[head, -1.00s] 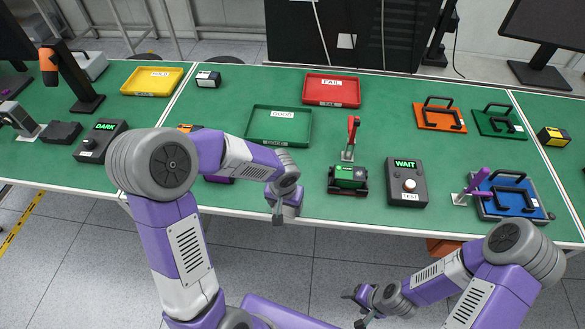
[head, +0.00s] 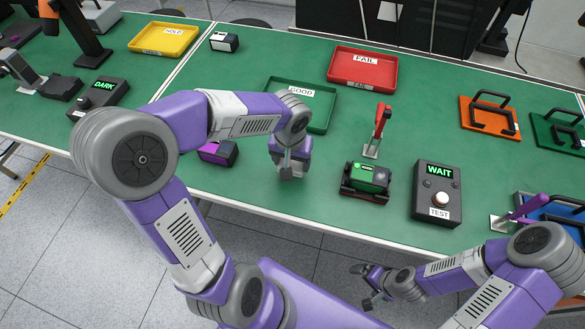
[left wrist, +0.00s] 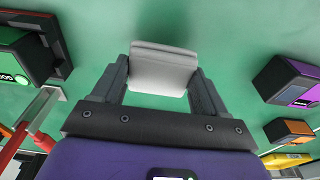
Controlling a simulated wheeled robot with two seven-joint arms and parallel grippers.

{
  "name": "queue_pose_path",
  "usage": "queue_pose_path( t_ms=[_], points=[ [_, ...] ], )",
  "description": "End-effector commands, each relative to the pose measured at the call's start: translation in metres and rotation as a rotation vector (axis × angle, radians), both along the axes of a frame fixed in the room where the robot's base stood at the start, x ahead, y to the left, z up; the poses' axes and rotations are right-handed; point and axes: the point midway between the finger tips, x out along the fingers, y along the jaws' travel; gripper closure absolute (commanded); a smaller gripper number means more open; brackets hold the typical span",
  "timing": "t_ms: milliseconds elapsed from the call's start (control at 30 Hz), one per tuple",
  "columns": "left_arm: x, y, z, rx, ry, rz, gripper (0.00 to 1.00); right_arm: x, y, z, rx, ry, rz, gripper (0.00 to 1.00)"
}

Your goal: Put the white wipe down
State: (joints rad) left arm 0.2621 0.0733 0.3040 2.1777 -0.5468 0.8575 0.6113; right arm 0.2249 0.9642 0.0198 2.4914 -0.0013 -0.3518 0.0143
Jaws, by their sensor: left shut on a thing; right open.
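The white wipe (left wrist: 163,68) is a folded pale block between the two fingers of my left gripper (left wrist: 160,85) in the left wrist view. The fingers are shut on its sides, and green table surface shows around it. In the head view my left gripper (head: 289,172) points down over the front part of the green table (head: 330,214), in front of the green GOOD tray. The wipe is not clear there, and I cannot tell whether it touches the table. My right gripper (head: 368,286) is open and empty, in front of the table edge.
A purple-screened device (head: 218,152) lies left of my left gripper. To the right stand a green-screened device (head: 367,180), a red-handled clamp (head: 379,130) and the WAIT box (head: 436,192). The GOOD tray (head: 318,113) and red FAIL tray (head: 362,70) lie behind.

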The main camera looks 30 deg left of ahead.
Motion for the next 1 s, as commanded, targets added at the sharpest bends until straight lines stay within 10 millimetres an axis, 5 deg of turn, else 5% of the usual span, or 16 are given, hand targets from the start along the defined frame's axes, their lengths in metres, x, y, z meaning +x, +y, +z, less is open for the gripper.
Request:
queue_pose_path(
  t_ms=[200,600,633,700,800,1000],
  points=[
    [-0.001,0.000,-0.038,0.000,0.003,-0.002,0.60,0.000,0.000,-0.015,0.000,-0.001,0.000,0.01],
    [0.000,0.000,-0.043,0.000,0.000,-0.001,0.60,0.000,0.000,-0.018,0.000,-0.001,0.000,0.01],
    [0.000,0.000,-0.043,0.000,0.000,-0.001,0.26,0.000,0.000,-0.018,0.000,-0.001,0.000,0.01],
    [0.000,0.000,-0.042,0.000,0.000,-0.001,0.15,0.000,0.000,-0.017,0.000,-0.001,0.000,0.01],
    [0.000,0.000,-0.041,0.000,0.000,-0.001,0.02,0.000,0.000,-0.017,0.000,-0.001,0.000,0.01],
    [0.000,0.000,-0.041,0.000,0.000,-0.001,0.02,0.000,0.000,-0.017,0.000,-0.001,0.000,0.01]
  ],
)
